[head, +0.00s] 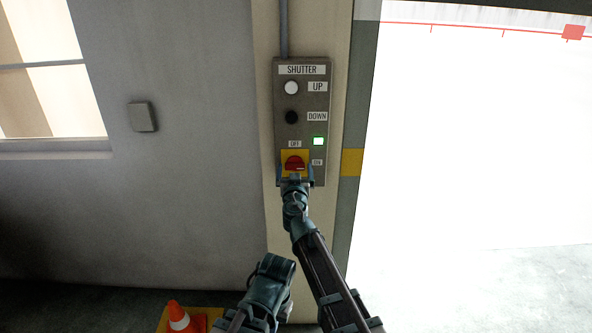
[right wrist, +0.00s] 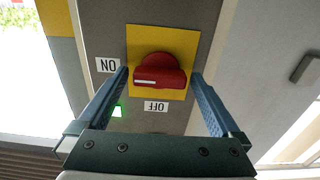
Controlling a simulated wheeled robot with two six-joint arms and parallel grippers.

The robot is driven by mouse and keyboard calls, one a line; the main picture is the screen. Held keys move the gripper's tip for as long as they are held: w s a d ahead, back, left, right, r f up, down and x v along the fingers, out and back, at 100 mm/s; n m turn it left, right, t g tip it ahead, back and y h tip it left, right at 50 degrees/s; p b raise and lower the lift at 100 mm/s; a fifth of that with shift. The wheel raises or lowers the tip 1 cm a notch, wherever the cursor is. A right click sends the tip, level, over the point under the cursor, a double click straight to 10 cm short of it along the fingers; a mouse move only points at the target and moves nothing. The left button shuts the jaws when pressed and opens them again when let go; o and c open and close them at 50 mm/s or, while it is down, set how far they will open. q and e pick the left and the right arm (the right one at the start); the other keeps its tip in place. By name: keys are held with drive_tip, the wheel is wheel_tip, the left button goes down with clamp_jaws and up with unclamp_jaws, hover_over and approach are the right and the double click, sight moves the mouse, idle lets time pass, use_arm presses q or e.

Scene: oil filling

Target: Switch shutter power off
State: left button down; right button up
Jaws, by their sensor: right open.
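The grey shutter panel (head: 316,103) is on the pillar. It has a red rotary switch (head: 295,162) on a yellow plate, with an OFF label above and an ON label to its right. In the right wrist view the red switch (right wrist: 158,70) has its white mark toward ON. A green light (head: 318,141) glows on the panel. My right gripper (head: 296,172) is open, its fingers on either side of the switch; whether they touch it I cannot tell. My left gripper (head: 268,283) is low in the head view, its jaws not clearly shown.
A white UP button (head: 291,88) and a black DOWN button (head: 291,117) sit above the switch. A wide bright opening lies to the right of the pillar. An orange cone (head: 179,316) stands at the bottom left. A small grey box (head: 142,117) is on the left wall.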

drive_tip(key=c, duration=1.2)
drive_tip(key=n, duration=1.3)
drive_tip(key=shift+n, duration=2.4)
